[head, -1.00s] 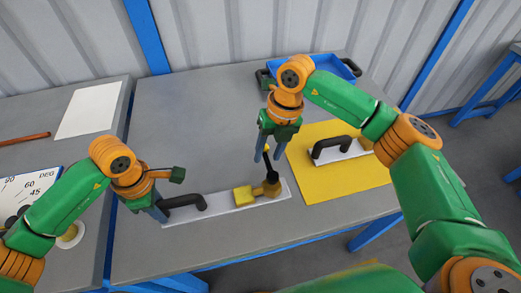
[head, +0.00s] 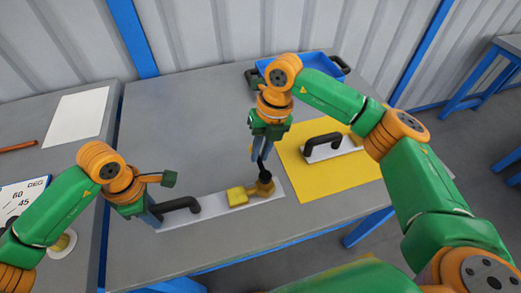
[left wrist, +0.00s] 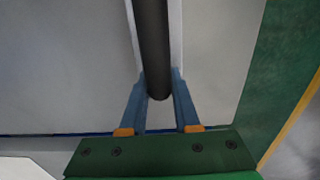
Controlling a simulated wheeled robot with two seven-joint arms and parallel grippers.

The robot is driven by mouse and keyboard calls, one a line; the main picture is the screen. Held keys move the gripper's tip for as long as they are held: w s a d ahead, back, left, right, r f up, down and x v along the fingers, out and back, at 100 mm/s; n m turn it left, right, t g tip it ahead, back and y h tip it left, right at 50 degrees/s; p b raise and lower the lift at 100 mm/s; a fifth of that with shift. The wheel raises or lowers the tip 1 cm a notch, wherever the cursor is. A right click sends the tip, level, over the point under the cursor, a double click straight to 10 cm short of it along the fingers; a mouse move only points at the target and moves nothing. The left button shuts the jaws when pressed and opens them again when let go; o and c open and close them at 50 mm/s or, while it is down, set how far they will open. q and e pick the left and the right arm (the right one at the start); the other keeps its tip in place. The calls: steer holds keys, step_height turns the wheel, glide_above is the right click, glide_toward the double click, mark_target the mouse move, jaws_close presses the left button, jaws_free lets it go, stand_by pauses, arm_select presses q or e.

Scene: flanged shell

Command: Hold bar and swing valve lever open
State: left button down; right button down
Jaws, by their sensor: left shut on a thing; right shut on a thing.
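A white plate (head: 217,207) on the grey table carries a dark bar handle (head: 186,203) at its left end. A yellow block (head: 237,196) and a brass-coloured valve body (head: 264,188) are at its right end. My left gripper (head: 155,214) is shut on the bar handle's left end. In the left wrist view the dark bar (left wrist: 152,45) runs between the blue fingers of my left gripper (left wrist: 159,82). My right gripper (head: 261,154) points down from above and is shut on the black valve lever (head: 262,171), which stands up from the valve body. The fingers hide the lever's upper part.
A yellow mat (head: 320,187) with a second white plate and dark handle (head: 323,142) lies to the right. A blue tray (head: 310,65) stands at the back. A side table at left holds a white sheet (head: 77,116). The middle-left of the main table is clear.

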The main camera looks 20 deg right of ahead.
steer(key=shift+d, duration=0.1)
stand_by(0.8)
steer(key=s+d+m+t+h, duration=0.2)
steer(key=s+d+m, duration=0.2)
steer(key=m, duration=1.3)
steer(key=shift+s+d+m, duration=0.3)
steer(key=shift+s+m, duration=0.1)
steer(key=shift+s, duration=0.55)
steer(key=c, duration=0.8)
jaws_free()
steer(key=shift+c, duration=0.2)
